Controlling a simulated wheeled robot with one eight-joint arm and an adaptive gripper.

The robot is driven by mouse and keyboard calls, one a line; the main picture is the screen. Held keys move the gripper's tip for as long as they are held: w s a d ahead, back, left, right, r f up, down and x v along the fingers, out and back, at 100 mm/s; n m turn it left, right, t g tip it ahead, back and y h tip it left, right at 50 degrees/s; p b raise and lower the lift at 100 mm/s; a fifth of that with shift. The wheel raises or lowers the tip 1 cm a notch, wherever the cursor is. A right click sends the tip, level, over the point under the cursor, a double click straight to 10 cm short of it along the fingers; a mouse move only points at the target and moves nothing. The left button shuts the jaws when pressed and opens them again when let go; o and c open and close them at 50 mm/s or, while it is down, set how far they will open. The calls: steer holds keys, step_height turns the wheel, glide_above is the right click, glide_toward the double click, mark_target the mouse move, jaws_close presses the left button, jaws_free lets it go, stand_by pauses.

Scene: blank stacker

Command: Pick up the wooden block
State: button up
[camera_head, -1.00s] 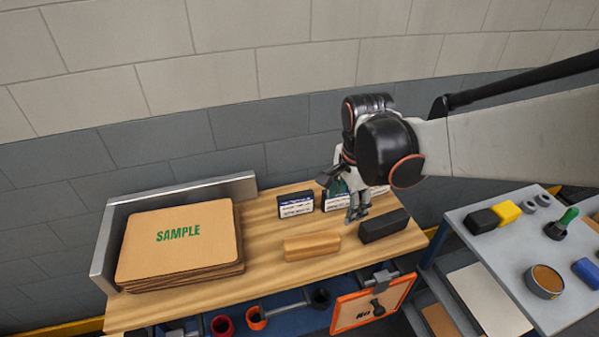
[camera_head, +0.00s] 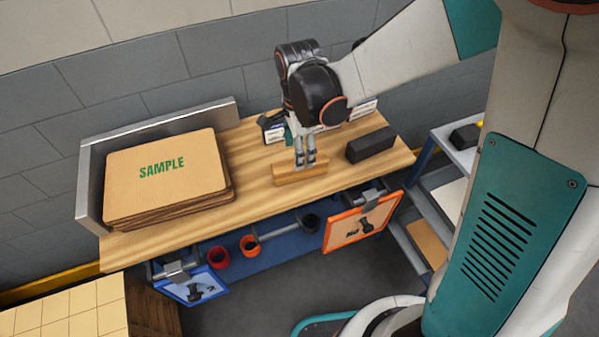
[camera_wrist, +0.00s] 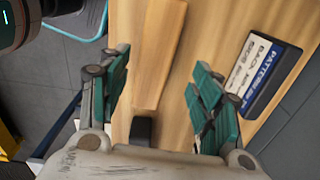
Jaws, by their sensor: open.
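The wooden block (camera_head: 288,174) is a pale, long bar lying flat near the front edge of the wooden bench top (camera_head: 252,199). In the head view my gripper (camera_head: 305,163) points down over the block, its fingertips overlapping the block's upper edge. In the wrist view the wooden block (camera_wrist: 160,50) lies between my gripper's two teal fingers (camera_wrist: 160,95), which are spread apart. The block appears nearer the left finger than the right one. No contact shows, and the height of the fingertips above the bench is hard to tell.
A black block (camera_head: 371,145) lies just right of the wooden block. A labelled dark box (camera_wrist: 262,70) sits beside the right finger. A stack of SAMPLE boards (camera_head: 165,172) stands left, inside a metal corner fence (camera_head: 88,190). Bench top between stack and block is clear.

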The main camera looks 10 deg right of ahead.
steer(key=shift+s+f+b, duration=0.2)
steer(key=shift+f+b, duration=0.7)
steer(key=shift+f, duration=0.65)
steer(key=shift+s+f+b, duration=0.15)
steer(key=shift+f+b, duration=0.75)
steer(key=shift+f, duration=0.65)
steer(key=shift+d+r, duration=0.1)
steer(key=c, duration=1.3)
